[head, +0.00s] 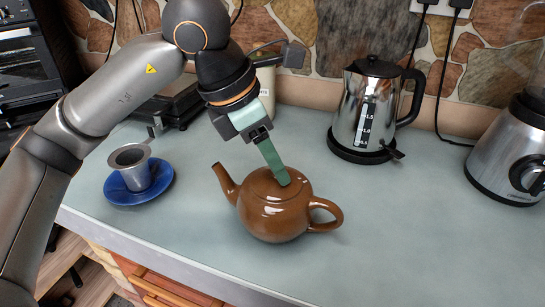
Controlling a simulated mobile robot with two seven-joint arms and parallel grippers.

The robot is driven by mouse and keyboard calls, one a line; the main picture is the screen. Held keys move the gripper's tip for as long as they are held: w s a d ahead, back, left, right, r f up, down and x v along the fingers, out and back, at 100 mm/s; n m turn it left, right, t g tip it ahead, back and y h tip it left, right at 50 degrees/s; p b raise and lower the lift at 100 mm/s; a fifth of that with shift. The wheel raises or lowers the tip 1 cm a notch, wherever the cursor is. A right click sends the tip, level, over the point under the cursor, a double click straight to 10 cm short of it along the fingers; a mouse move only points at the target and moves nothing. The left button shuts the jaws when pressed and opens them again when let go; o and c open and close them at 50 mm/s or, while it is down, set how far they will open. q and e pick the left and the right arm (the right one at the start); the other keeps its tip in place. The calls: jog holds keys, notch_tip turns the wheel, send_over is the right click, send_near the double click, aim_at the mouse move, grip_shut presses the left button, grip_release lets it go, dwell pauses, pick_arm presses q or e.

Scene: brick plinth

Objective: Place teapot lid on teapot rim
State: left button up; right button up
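The brown glazed teapot (270,222) stands upright on the counter, its spout to the left and its handle to the right. The brown teapot lid (268,188) appears seated in the rim at the top, with no clear gap between them. My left gripper (282,179) reaches down from above with its green fingertips at the middle of the lid. The fingers overlap from this side and hide the lid's knob, so I cannot tell whether they grip it. My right gripper is out of view.
A metal cup (138,175) on a blue saucer (117,191) stands to the left. A kettle (362,105) and a blender (510,150) stand to the right. The grey counter (420,230) is clear right of the teapot; its front edge runs below.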

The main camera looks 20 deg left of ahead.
pick_arm(q)
jog(key=shift+r, duration=0.2)
jog(key=p+v, duration=0.1)
jog(key=v, duration=1.1)
jog(key=shift+p, duration=0.4)
